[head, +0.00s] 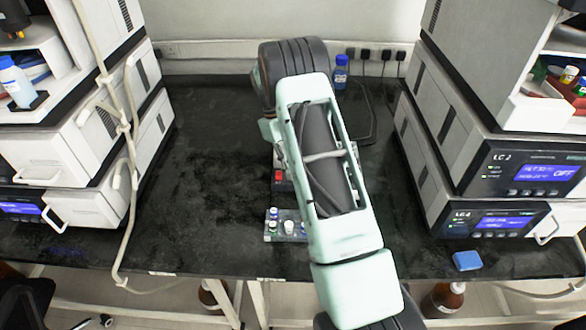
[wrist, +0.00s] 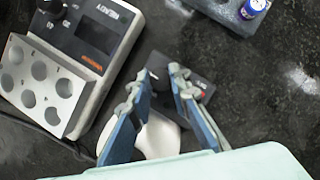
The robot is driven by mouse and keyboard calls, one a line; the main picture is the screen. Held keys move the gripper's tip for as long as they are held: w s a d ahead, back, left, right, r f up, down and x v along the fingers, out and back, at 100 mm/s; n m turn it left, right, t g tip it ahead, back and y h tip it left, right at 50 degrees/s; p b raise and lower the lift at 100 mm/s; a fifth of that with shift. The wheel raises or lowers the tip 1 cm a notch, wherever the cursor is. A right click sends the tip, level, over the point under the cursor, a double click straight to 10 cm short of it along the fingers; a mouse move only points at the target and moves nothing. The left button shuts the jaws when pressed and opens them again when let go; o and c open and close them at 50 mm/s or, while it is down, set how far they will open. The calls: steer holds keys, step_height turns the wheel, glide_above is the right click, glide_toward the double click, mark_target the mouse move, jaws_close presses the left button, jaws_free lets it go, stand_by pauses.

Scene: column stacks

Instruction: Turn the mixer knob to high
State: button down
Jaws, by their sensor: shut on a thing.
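The mixer (wrist: 205,88) shows in the wrist view as a small dark panel, with a pale rounded part (wrist: 160,136) below it, partly behind the fingers. Its dark knob (wrist: 160,88) is between my two fingers; a small light mark shows near its top. My gripper (wrist: 165,80) is shut on the knob, one blue-grey finger on each side. The knob's setting and any scale marks cannot be read. In the head view my arm hides the gripper, the knob and most of the mixer.
A block heater (wrist: 95,40) with several wells stands close left of my gripper in the wrist view. A vial rack (head: 271,238) is near the bench front. Instrument stacks (head: 75,150) and (head: 450,130) flank the bench. A blue-capped bottle (head: 341,72) stands behind; bench left is clear.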

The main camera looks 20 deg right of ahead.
stand_by(0.4)
steer(key=c, duration=1.8)
jaws_free()
steer(key=shift+r, duration=0.1)
steer(key=v, duration=1.2)
